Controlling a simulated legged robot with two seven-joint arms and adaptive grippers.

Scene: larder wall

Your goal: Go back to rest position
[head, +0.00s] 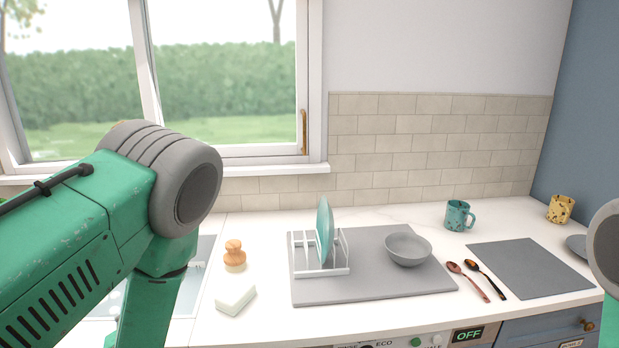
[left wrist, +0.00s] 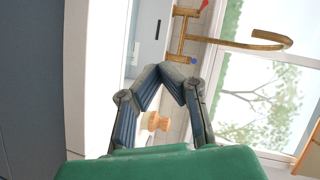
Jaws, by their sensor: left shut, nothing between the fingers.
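My left gripper (left wrist: 163,76) shows in the left wrist view. Its two fingers meet at their tips, shut with nothing between them. In the head view my green left arm crosses the left side in front of the window and sink, and its gripper is out of sight. Only a small part of my right arm shows at the right edge of the head view; my right gripper is not in view. In the left wrist view a wooden brush (left wrist: 155,121) shows in the gap behind the left fingers.
A brass tap (left wrist: 235,43) is near the left gripper.

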